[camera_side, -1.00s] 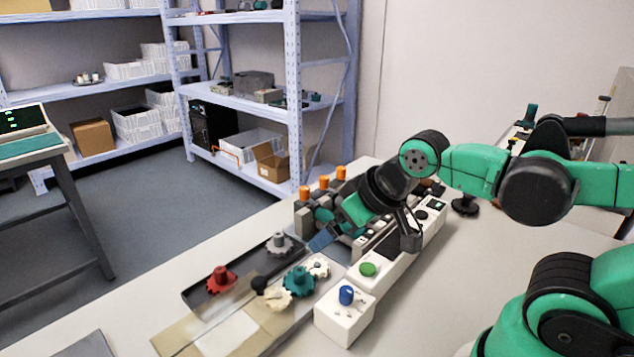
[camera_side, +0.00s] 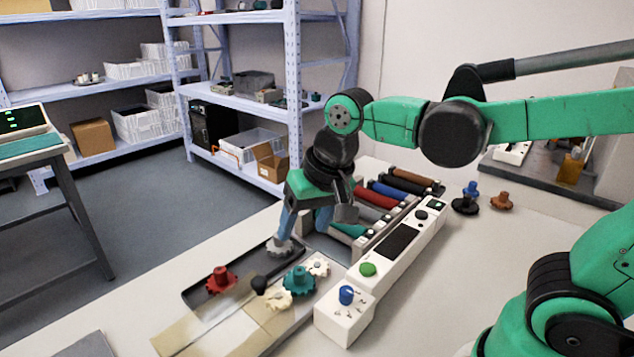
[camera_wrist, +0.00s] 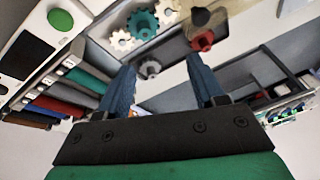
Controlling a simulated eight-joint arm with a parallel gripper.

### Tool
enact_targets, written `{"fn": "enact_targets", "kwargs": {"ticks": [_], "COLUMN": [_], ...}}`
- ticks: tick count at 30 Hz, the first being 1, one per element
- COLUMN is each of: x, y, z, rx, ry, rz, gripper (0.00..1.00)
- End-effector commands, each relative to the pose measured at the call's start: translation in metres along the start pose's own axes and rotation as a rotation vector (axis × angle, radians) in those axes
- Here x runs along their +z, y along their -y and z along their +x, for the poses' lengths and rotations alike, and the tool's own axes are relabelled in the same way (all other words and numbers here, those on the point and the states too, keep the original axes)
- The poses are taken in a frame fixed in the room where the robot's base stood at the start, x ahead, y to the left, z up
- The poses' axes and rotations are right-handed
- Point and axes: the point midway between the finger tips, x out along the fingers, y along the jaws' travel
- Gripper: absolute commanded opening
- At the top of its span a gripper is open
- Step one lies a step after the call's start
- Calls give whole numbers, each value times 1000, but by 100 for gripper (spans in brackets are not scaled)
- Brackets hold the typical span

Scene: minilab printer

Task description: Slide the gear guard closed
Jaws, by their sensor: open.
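A tan, see-through panel that looks like the gear guard (camera_side: 222,318) lies at the front left end of the machine, with a black knob (camera_side: 258,284) at its gear-side edge. In the wrist view the panel (camera_wrist: 222,14) and dark knob (camera_wrist: 199,17) are at the top. Several gears are uncovered: a red gear (camera_side: 221,280), a teal gear (camera_side: 298,279), a cream gear (camera_side: 277,299) and a grey gear (camera_side: 279,247). My gripper (camera_side: 303,232) is open and points down behind the gears, beside the grey gear (camera_wrist: 150,68).
A white control panel (camera_side: 392,262) with a green button (camera_side: 368,269) and blue knob (camera_side: 346,294) runs along the machine's right side. Coloured rollers (camera_side: 375,198) lie behind my gripper. Loose black (camera_side: 465,206) and brown (camera_side: 501,201) parts stand on the bench at right.

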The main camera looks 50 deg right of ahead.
Motion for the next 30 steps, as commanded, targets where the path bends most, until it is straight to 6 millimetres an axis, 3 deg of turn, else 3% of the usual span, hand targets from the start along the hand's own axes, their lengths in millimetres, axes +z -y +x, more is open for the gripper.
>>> {"fn": "enact_targets", "kwargs": {"ticks": [6,12,30], "x": [-7,-5,12], "y": [46,65,59], "z": [16,27,79], "rx": [121,212,226], "ry": [193,261,267], "rz": [279,416,439], "gripper": [62,62,62]}}
